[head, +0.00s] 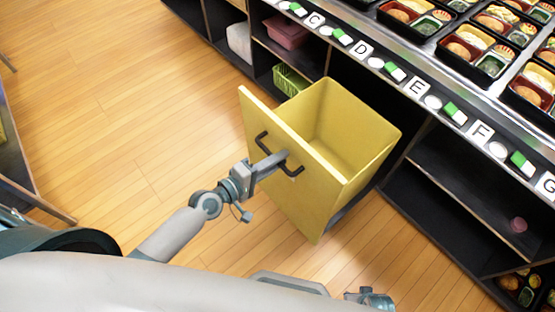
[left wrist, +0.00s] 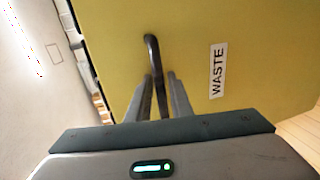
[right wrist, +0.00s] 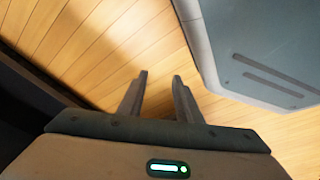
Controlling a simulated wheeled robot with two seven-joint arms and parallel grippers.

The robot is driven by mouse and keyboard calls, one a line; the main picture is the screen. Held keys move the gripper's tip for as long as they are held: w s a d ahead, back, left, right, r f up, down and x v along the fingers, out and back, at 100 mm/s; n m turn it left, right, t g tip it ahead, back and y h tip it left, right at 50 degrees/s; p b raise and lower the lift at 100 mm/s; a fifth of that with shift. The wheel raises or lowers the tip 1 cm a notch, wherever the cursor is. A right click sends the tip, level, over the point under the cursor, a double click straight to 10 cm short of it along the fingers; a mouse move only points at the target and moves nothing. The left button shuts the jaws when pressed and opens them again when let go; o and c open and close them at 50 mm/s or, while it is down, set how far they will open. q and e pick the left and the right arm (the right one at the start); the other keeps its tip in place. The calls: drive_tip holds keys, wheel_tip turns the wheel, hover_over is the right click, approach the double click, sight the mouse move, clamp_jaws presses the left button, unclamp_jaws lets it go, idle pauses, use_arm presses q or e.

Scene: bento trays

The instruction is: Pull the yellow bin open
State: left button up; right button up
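The yellow bin (head: 352,125) stands tilted out from the counter, its open top and empty inside showing in the head view. Its flat yellow front panel (head: 290,185) carries a dark bar handle (head: 263,142). In the left wrist view the front (left wrist: 250,40) bears a WASTE label (left wrist: 217,70). My left gripper (head: 280,158) is at the handle; in the left wrist view its fingers (left wrist: 161,80) are closed around the dark handle (left wrist: 152,52). My right gripper (right wrist: 160,75) has its fingers apart with nothing between them, above the wooden floor.
The counter (head: 425,85) holds several bento trays along its lettered edge. Dark shelves flank the bin, with a green basket (head: 288,80) and a pink container (head: 287,31) on the left side. Wooden floor (head: 130,100) lies free in front and left of the bin.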

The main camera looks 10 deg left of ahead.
use_arm(q)
drive_tip(key=shift+s, duration=0.1)
